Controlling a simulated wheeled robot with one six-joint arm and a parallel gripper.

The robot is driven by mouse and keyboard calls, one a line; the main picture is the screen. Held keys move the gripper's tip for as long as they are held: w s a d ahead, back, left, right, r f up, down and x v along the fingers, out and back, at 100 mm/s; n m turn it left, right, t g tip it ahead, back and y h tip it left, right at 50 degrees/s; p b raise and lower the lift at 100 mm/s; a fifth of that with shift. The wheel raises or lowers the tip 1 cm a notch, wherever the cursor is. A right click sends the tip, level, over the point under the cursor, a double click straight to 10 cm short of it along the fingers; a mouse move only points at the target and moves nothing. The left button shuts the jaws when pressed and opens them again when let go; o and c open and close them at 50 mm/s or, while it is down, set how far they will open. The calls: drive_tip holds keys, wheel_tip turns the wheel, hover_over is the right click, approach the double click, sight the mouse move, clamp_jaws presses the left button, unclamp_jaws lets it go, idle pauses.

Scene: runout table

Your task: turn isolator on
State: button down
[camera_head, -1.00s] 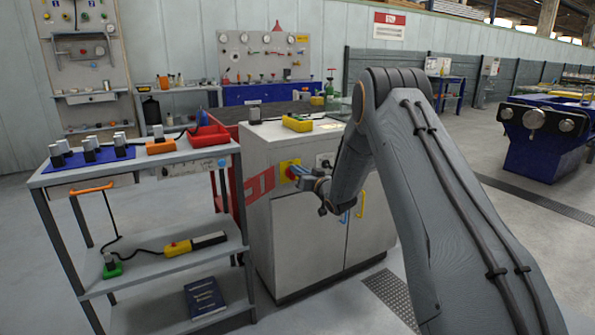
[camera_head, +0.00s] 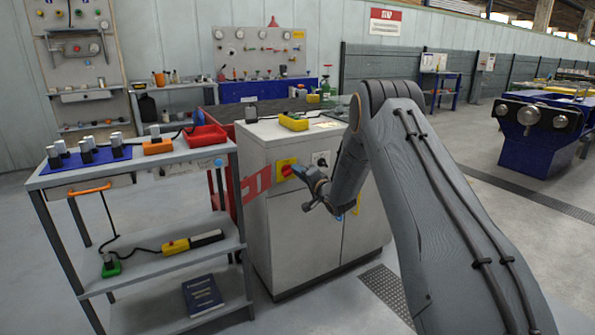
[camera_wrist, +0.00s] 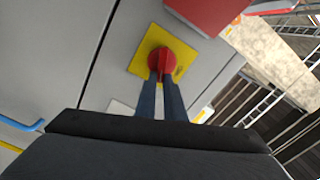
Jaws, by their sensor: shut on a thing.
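The isolator is a round red knob (camera_wrist: 161,61) on a square yellow plate (camera_wrist: 139,67) on the grey cabinet. In the head view, the yellow plate (camera_head: 283,162) is on the cabinet's upper front, and the red knob (camera_head: 286,171) shows beside my fingers. My gripper (camera_wrist: 161,84) reaches the knob with two dark blue fingers, one on each side of its lower part, and is shut on it. In the head view my gripper (camera_head: 299,172) is at the plate from the right. The fingertips partly hide the knob, and its exact turn angle is hard to tell.
A shelf cart (camera_head: 150,256) stands close on the left. A red box (camera_head: 204,136) sits on the cart's top. Open floor lies to the right.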

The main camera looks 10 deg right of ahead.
drive_tip(key=shift+d+f+m, duration=0.1)
drive_tip(key=shift+f+m, duration=0.15)
drive_tip(key=shift+m, duration=0.9)
drive_tip(key=shift+d+f+m, duration=0.1)
drive_tip(key=shift+f+m, duration=0.1)
drive_tip(key=shift+m, duration=0.95)
drive_tip(key=c, duration=1.9)
unclamp_jaws()
drive_tip(key=shift+o, duration=0.3)
drive_tip(key=p+v, duration=0.1)
drive_tip(key=v, duration=0.6)
drive_tip(key=shift+s, duration=0.35)
drive_tip(key=shift+d+r, duration=0.1)
